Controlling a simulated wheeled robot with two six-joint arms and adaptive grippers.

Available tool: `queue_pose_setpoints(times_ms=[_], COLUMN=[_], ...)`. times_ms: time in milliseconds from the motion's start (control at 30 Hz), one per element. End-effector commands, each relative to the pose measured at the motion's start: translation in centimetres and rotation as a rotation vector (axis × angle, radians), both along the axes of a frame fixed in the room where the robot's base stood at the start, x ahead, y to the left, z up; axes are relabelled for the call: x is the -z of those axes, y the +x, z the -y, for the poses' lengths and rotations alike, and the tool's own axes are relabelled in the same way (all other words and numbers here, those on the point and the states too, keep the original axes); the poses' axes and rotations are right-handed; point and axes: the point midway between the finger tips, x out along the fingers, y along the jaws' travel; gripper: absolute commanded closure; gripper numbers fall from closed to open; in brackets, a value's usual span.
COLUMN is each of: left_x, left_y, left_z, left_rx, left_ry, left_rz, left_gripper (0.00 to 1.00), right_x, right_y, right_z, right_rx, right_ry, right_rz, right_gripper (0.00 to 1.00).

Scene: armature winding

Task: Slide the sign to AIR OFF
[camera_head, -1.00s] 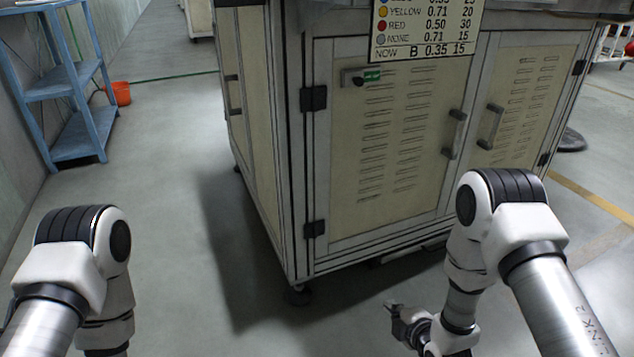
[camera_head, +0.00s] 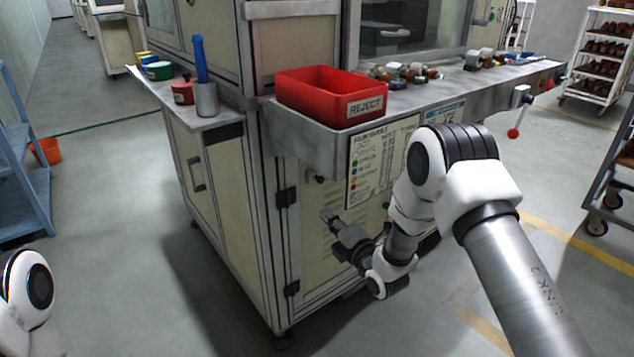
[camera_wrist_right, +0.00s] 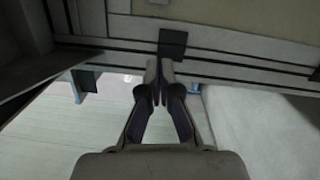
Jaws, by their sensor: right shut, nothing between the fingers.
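The sliding sign's green face does not show in either current view. A small dark part (camera_head: 318,178), possibly the end of its holder, shows under the counter lip, left of the chart. My right gripper (camera_head: 328,215) is in front of the cabinet door, below that dark part and left of the chart. It is shut and empty. In the right wrist view its fingers (camera_wrist_right: 159,84) are together, with a dark hinge beyond them. I cannot tell whether it touches the door. My left gripper is out of view; only part of my left arm shows at lower left.
A red REJECT bin (camera_head: 330,97) stands on the counter above. The printed chart (camera_head: 370,165) hangs below the counter's front edge. A side shelf (camera_head: 215,122) holds small pots and a grey cup. A red-knobbed lever (camera_head: 515,125) sticks out at right.

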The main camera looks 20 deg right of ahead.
Motion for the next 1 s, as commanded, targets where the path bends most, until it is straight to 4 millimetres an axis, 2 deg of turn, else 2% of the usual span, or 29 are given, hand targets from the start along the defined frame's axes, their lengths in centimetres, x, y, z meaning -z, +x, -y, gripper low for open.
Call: queue_pose_setpoints(times_ms=[167,267,367,700,833,1000], left_x=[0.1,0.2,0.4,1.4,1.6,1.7], left_y=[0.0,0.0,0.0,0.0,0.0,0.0], left_z=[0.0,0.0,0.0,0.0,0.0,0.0], left_rx=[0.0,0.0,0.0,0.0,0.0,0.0], left_ry=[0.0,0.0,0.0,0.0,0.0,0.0], left_rz=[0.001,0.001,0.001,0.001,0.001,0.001], left_gripper=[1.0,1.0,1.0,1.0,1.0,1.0], right_x=[0.1,0.1,0.1,-0.2,-0.6,-0.9], right_y=[0.2,1.0,2.5,9.7,10.8,11.5], right_z=[-0.1,-0.3,-0.7,-2.6,-0.4,0.9], right_rx=[0.0,-0.001,-0.002,-0.001,0.004,0.001], right_ry=[0.0,-0.001,-0.002,0.0,0.001,0.001], right_rz=[0.0,0.0,0.002,0.003,0.0,-0.001], right_gripper=[1.0,1.0,1.0,1.0,1.0,1.0])
